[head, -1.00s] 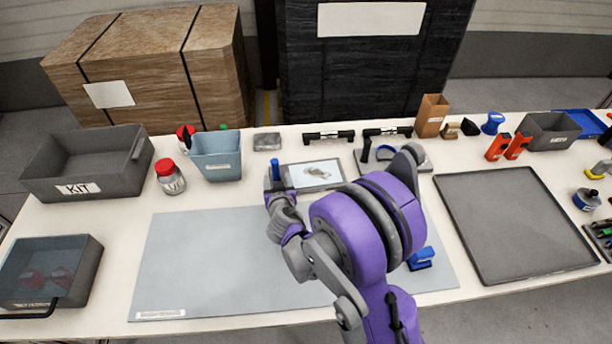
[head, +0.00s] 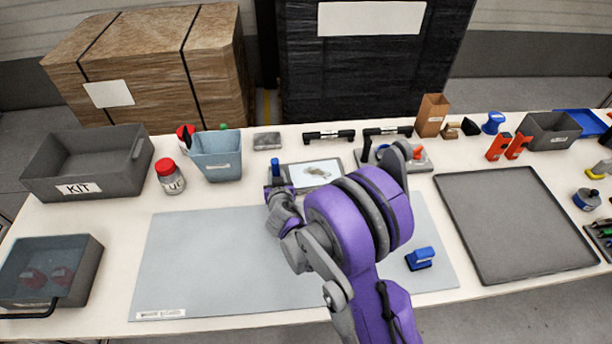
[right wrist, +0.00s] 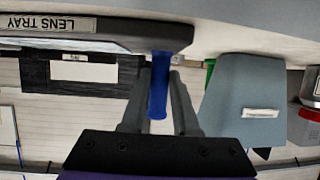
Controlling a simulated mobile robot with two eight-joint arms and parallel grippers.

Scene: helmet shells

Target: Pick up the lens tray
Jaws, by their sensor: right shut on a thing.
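The lens tray (head: 333,180) is a shallow dark tray with a pale inside holding a small greyish piece. It is at the back middle of the table in the head view. In the right wrist view its dark wall (right wrist: 120,27) shows upside down with the label LENS TRAY. A blue upright handle (right wrist: 160,85) stands at its end. My right gripper (head: 277,184) is shut on this handle, with one finger on each side. I cannot tell whether the tray touches the table. My left gripper is not in view.
A blue-grey bin (head: 218,160) and a red-capped jar (head: 171,178) stand left of the tray. A grey fixture (head: 420,168) is close on its right. The grey work board (head: 220,260) in front is mostly clear, with a blue tool (head: 420,259) on it.

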